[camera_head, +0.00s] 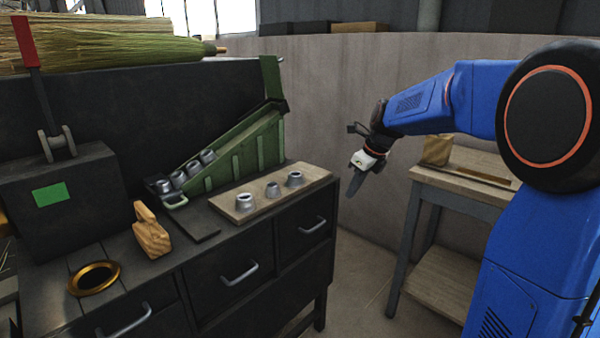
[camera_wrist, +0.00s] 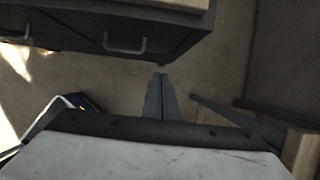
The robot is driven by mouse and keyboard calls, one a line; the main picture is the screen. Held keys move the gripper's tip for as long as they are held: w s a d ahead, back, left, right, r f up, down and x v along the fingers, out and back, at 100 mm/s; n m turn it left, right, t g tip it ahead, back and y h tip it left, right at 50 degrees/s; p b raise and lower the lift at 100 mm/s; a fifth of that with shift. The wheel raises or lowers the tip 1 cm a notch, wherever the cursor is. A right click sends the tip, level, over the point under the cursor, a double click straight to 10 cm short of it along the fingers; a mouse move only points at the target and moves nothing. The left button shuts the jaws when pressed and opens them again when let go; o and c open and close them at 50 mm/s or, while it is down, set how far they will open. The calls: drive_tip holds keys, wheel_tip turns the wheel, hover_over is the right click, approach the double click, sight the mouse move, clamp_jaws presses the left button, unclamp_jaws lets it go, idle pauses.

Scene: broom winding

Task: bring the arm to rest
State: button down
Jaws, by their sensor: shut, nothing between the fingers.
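My gripper (camera_head: 355,183) hangs from my blue arm in the head view, in the gap between the dark workbench and the small side table. Its fingers point down and hold nothing. In the wrist view the fingers (camera_wrist: 160,98) lie together over bare floor. My arm reaches in from the right, bent, with the gripper clear of both pieces of furniture.
The dark workbench (camera_head: 255,296) carries a wooden board (camera_head: 256,204) with grey metal collars, a green chute (camera_head: 240,152), a wooden block (camera_head: 151,232) and a brass ring (camera_head: 94,278). A side table (camera_head: 462,190) stands right. A wall (camera_head: 330,90) is behind.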

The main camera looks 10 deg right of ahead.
drive_tip(key=s+a+r+n+h, duration=0.1)
drive_tip(key=s+a+n, duration=0.2)
drive_tip(key=s+n, duration=1.5)
drive_tip(key=s+f+n, duration=0.3)
drive_tip(key=s+n, duration=0.2)
drive_tip(key=s, duration=0.5)
drive_tip(key=s+f+n+t+h, duration=0.1)
drive_tip(key=s+f+n, duration=0.2)
drive_tip(key=s, duration=0.6)
drive_tip(key=n, duration=0.2)
drive_tip(key=shift+s+d+f+n+h, duration=0.3)
drive_tip(key=shift+s+d+f, duration=0.1)
drive_tip(key=shift+r, duration=0.1)
